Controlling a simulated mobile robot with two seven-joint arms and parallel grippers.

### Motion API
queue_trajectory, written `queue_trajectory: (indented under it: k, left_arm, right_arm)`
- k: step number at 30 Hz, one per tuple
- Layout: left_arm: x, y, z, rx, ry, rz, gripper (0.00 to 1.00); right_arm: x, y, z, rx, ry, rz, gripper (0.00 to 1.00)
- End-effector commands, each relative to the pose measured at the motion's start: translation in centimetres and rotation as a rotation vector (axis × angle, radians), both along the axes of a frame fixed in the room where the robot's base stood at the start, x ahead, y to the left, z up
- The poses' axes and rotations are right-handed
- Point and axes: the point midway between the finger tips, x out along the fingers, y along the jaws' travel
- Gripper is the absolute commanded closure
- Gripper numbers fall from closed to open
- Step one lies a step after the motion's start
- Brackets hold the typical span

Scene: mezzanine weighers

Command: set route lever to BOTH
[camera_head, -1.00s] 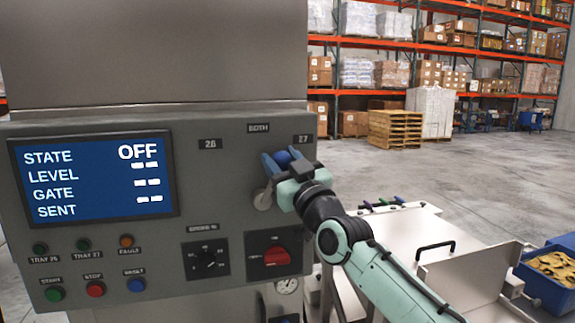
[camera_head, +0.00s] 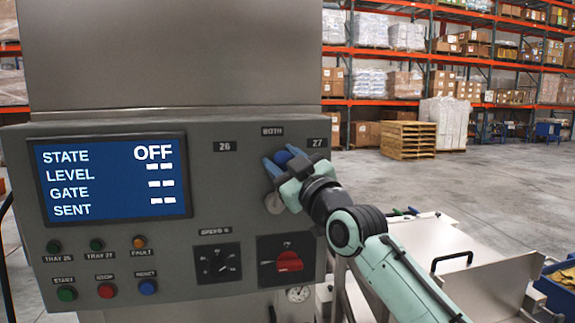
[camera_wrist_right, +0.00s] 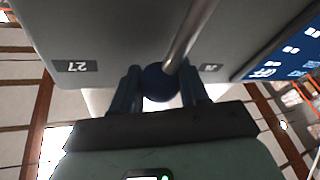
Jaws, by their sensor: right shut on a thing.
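The route lever has a blue ball knob (camera_head: 284,157) and a round pivot (camera_head: 274,203) on the grey control panel. It points up and slightly right, nearest the BOTH label (camera_head: 272,131), between label 26 (camera_head: 225,146) and label 27 (camera_head: 317,142). My right gripper (camera_head: 287,163) is shut on the knob, coming from the lower right. In the right wrist view the blue knob (camera_wrist_right: 160,84) sits between the two fingers, with the metal lever rod (camera_wrist_right: 188,38) running upward from it. My left gripper is not in view.
The display (camera_head: 112,178) reads STATE OFF. Below the lever are a black speed dial (camera_head: 217,264), a red rotary switch (camera_head: 288,262) and several push buttons. A metal table (camera_head: 430,245) and a blue bin (camera_head: 555,290) stand right. Open floor lies behind.

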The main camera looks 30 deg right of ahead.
Motion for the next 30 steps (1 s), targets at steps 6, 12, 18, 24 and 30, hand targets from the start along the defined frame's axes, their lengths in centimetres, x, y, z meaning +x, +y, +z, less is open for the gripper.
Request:
queue_trajectory:
  k: [6,12,18,24,30]
  left_arm:
    - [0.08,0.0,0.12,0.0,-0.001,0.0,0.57]
    - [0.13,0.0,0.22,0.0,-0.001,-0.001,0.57]
    - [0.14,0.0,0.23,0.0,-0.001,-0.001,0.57]
    - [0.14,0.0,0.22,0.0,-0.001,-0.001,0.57]
    - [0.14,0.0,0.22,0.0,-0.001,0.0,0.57]
  right_arm:
    - [0.17,0.74,0.2,-0.079,0.016,0.0,1.0]
    - [0.24,1.09,0.21,-0.117,0.025,-0.001,1.0]
    - [0.25,1.15,0.21,-0.124,0.027,-0.002,1.0]
    - [0.24,1.14,0.21,-0.123,0.026,-0.001,1.0]
    - [0.24,1.15,0.18,-0.122,0.027,-0.001,0.33]
